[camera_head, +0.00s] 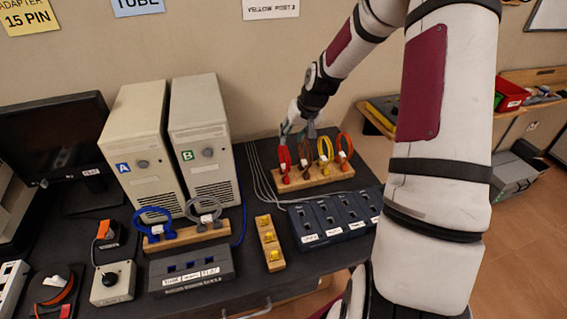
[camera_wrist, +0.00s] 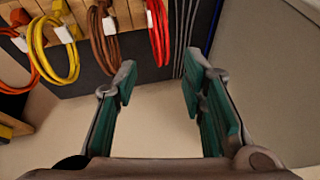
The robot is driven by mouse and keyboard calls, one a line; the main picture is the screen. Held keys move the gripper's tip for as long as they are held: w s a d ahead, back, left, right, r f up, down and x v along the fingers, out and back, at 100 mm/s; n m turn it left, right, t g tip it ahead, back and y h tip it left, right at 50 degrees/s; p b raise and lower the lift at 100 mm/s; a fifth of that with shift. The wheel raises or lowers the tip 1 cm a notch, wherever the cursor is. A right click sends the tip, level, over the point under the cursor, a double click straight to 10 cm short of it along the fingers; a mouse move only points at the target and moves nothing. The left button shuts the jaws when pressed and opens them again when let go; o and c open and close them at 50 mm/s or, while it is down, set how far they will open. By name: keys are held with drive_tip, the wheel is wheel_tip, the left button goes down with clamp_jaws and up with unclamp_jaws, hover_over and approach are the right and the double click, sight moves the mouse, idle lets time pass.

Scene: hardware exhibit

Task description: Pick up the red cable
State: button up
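The red cable (camera_head: 284,160) is a coiled loop with a white tag, standing at the left end of a wooden rack (camera_head: 318,178) on the dark bench. In the head view my gripper (camera_head: 298,125) is by the top of the red cable. Whether they touch is unclear there; a gap shows in the wrist view.
Brown (camera_head: 305,153), yellow (camera_head: 325,150) and orange (camera_head: 344,147) coils share the rack, the brown one beside the red. Grey cables (camera_head: 257,170) run along the bench left of the rack. Computer tower B (camera_head: 205,135) stands further left. A slotted dark box (camera_head: 335,217) sits in front.

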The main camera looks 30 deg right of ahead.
sight(284, 147)
drive_tip(key=shift+w+x, duration=0.15)
drive_tip(key=shift+x, duration=2)
drive_tip(key=shift+w+x, duration=0.2)
drive_tip(key=shift+x, duration=1.9)
drive_tip(key=shift+r, duration=0.15)
clamp_jaws()
